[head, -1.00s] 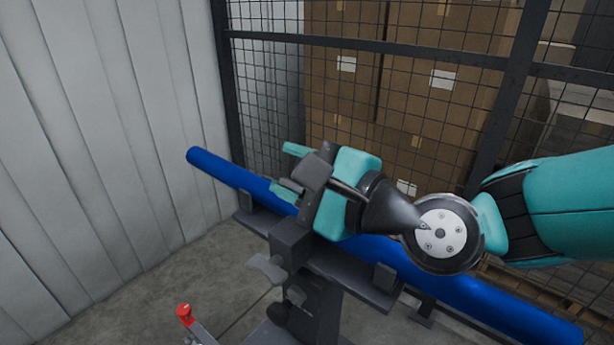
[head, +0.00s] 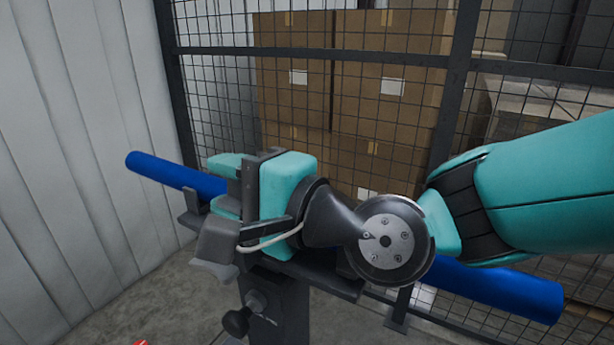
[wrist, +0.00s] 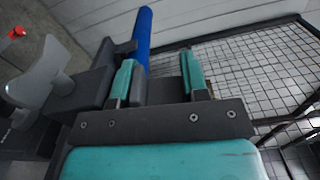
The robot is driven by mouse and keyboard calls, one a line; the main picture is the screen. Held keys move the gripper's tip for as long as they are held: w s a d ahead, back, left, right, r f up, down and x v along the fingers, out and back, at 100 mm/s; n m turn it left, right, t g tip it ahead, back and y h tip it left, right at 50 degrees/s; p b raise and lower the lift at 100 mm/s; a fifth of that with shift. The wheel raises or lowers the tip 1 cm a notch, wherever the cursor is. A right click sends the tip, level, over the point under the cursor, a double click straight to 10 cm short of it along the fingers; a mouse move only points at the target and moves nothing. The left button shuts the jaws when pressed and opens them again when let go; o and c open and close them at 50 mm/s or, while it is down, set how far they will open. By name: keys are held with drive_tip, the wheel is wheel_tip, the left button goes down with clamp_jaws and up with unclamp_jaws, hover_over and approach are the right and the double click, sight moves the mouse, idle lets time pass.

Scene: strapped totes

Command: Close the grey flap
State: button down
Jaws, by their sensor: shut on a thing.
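The grey flap (head: 214,248) shows a pale, broad end at the left of the clamp, in front of my gripper. In the wrist view, the pale end (wrist: 38,80) joins a dark block beside the left finger. My gripper (head: 224,188) is at the clamp, over the blue tube (head: 165,172).
A wire mesh fence (head: 400,95) stands close behind the tube, with stacked cardboard boxes (head: 290,70) beyond. A pale panelled wall (head: 75,120) is at the left. Round knobs (head: 236,321) stick out from the stand. Bare floor (head: 175,300) shows at lower left.

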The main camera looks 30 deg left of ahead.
drive_tip(key=shift+r, duration=0.15)
drive_tip(key=c, duration=0.8)
unclamp_jaws()
drive_tip(key=shift+s+f, duration=0.1)
drive_tip(key=shift+f, duration=0.3)
